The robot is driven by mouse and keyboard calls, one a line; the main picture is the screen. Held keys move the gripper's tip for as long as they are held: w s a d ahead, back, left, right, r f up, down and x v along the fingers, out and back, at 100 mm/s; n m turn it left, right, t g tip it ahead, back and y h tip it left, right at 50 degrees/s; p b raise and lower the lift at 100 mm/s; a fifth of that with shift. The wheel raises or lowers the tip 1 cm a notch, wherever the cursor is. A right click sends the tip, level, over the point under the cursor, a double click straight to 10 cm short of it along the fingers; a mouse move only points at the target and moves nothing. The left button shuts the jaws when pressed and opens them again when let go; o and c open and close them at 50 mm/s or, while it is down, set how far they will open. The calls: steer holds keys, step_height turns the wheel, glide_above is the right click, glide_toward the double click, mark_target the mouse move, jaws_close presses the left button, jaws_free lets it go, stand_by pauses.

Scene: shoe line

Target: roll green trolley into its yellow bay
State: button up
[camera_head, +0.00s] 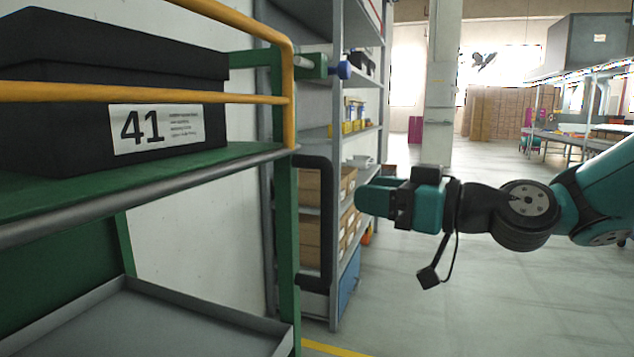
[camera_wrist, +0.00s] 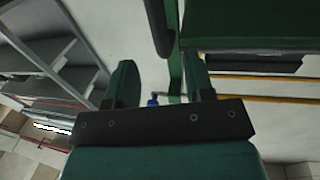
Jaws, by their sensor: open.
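The green trolley (camera_head: 285,220) fills the left of the head view, with green decks, grey edging and yellow rails (camera_head: 150,94). A black upright handle (camera_head: 325,225) stands at its right end. My gripper (camera_head: 376,198) is just right of the handle in the picture, pointing left, open and empty. In the wrist view the fingers of my gripper (camera_wrist: 160,85) are spread apart. The handle (camera_wrist: 158,25) and a green post (camera_wrist: 174,65) appear beyond the gap between them, not gripped. A yellow floor line (camera_head: 335,349) shows at the bottom; I cannot tell whether it marks the bay.
A black box (camera_head: 60,135) labelled 41 sits on the trolley's upper deck. A blue knob (camera_head: 344,70) sticks out near its top. A grey shelf rack (camera_head: 337,180) with cartons stands close behind the handle. Open floor (camera_head: 480,270) lies to the right, with a pillar (camera_head: 442,85) farther back.

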steer(key=p+x, duration=0.1)
steer(key=x, duration=0.9)
steer(key=shift+c, duration=0.5)
jaws_close()
